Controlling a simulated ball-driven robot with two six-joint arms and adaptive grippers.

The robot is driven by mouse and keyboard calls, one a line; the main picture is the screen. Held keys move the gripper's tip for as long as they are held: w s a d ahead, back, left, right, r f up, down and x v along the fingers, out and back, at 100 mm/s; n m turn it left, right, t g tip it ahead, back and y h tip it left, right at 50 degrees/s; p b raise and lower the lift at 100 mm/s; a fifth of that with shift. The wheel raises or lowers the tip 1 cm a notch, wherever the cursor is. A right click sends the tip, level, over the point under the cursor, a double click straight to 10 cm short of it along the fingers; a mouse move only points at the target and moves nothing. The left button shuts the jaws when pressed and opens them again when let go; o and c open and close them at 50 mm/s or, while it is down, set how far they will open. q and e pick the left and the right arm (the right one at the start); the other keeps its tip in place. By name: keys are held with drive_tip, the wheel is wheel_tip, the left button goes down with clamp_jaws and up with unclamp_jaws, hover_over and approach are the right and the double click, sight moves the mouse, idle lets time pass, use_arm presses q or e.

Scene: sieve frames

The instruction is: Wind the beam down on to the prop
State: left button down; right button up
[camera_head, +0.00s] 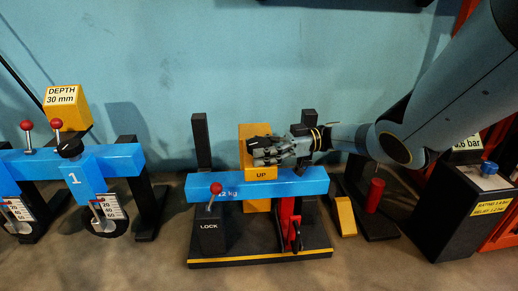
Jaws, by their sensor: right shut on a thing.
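The blue beam (310,181), marked "12 kg", lies level across a dark stand. A yellow block (260,174) marked "UP" shows at its middle, and a yellow upright piece (257,206) shows below it. Which piece is the prop I cannot tell for sure. My right gripper (262,150) is just above the "UP" block, in front of a tall yellow part. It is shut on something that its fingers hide. My left gripper is out of view.
A black LOCK box (209,234) with a red-knobbed lever stands at the stand's front left. Another blue rig (112,160) with gauges stands at left. A yellow wedge (345,216), a red cylinder (375,195) and a black box (462,218) stand at right. Front floor is clear.

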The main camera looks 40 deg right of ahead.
drive_tip(key=o, duration=1.2)
drive_tip(key=shift+c, duration=0.2)
drive_tip(key=shift+r, duration=0.1)
wheel_tip(320, 180, up, 10)
drive_tip(key=shift+f, duration=0.1)
